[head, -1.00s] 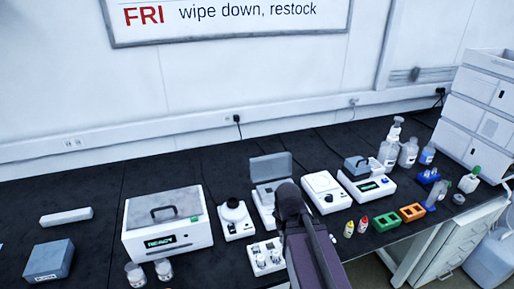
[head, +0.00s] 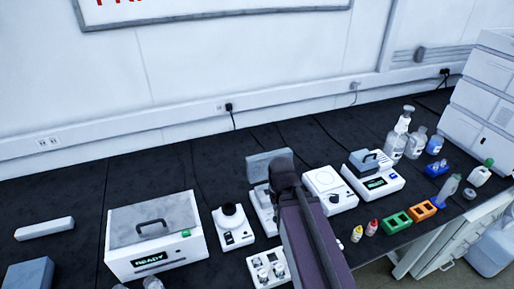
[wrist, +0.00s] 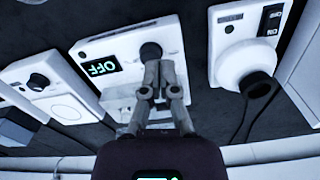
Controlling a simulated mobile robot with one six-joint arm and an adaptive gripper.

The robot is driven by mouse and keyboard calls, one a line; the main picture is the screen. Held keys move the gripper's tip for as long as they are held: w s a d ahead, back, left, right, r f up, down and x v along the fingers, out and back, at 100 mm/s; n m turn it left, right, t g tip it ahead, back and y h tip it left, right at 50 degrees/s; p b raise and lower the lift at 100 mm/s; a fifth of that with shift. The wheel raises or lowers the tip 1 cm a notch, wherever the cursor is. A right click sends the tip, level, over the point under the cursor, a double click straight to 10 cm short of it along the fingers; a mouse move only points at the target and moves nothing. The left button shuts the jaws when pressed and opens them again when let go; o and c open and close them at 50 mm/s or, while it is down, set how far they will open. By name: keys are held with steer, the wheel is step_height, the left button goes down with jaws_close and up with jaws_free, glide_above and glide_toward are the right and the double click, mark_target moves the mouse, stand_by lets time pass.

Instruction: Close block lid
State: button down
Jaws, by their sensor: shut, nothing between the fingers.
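The block heater (head: 264,214) is a white unit in the middle of the bench. Its grey lid (head: 262,160) stands raised at the back, partly hidden by my arm. In the wrist view the heater (wrist: 88,49) shows a green OFF display and a dark round shape at the fingertips, possibly its knob. My gripper (wrist: 158,70) is shut and empty, its fingers in front of the heater's face; contact cannot be told. In the head view my arm hides the fingers. The lid is not clearly seen in the wrist view.
A white mixer (head: 233,235) stands left of the heater, and a white stirrer (head: 343,202) close on its right. A vial rack (head: 262,275) lies in front. A second block unit (head: 384,190) and a READY box (head: 120,260) stand farther out. The wall (head: 180,70) is behind.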

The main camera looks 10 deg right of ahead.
steer(key=shift+w+d, duration=0.1)
steer(key=shift+w, duration=0.05)
step_height(320, 180, up, 9)
steer(key=n+t+p, duration=0.2)
steer(key=t+p, duration=0.1)
steer(key=p, duration=0.5)
glide_above(268, 163)
steer(key=w+a, duration=0.3)
steer(key=w, duration=0.3)
steer(key=shift+d+f+y, duration=0.2)
steer(key=shift+y, duration=0.1)
steer(key=shift+f, duration=0.1)
steer(key=d+b+x, duration=0.1)
steer(key=b+x, duration=0.9)
steer(key=shift+s+a+r+p, duration=0.1)
steer(key=shift+s+r+p, duration=0.35)
steer(key=shift+s, duration=0.4)
steer(key=shift+s+a+r+p, duration=0.1)
steer(key=shift+s+r+p, duration=0.35)
steer(key=shift+s, duration=0.45)
steer(key=shift+s+d+r+t, duration=0.1)
steer(key=shift+s+d+t, duration=0.1)
steer(key=shift+d+t, duration=0.15)
